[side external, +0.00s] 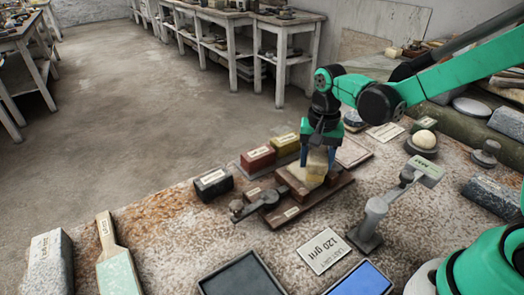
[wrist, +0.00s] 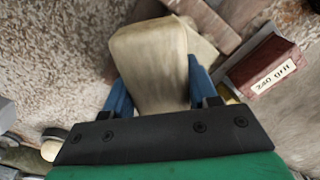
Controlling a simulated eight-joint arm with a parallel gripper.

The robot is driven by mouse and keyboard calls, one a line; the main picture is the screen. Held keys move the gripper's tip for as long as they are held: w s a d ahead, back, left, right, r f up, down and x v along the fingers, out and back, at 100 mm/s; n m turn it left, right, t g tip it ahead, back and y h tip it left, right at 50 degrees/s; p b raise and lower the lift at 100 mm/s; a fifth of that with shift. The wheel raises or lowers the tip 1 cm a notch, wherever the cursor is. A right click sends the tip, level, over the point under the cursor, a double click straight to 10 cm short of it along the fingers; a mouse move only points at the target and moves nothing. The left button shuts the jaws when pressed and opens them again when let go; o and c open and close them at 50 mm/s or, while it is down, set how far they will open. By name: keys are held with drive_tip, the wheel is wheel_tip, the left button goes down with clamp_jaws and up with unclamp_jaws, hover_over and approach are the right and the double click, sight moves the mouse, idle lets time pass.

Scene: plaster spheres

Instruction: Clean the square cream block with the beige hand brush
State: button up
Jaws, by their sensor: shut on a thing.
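My gripper (side external: 318,158) is shut on the beige hand brush (side external: 319,163), with one blue finger on each side of it. In the wrist view the brush (wrist: 150,62) fills the middle between the fingers (wrist: 158,88). A paler cream block (side external: 309,179) shows just below the brush, over the wooden fixture (side external: 335,189). In the wrist view part of the block (wrist: 201,46) shows behind the brush's right edge. The brush hides most of the block. I cannot tell whether brush and block touch.
Dark red (side external: 258,159), yellow and black (side external: 213,184) labelled blocks stand left of and behind the fixture. A grey metal stand (side external: 370,220) is close on the right. A "120 grit" card (side external: 324,249), a dark tray (side external: 243,276) and a blue plate (side external: 359,280) lie in front.

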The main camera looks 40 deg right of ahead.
drive_tip(key=shift+s+a, duration=0.8)
drive_tip(key=shift+a, duration=0.05)
drive_tip(key=shift+w+d, duration=1.6)
drive_tip(key=shift+s+a+r, duration=0.7)
drive_tip(key=shift+s+a, duration=0.1)
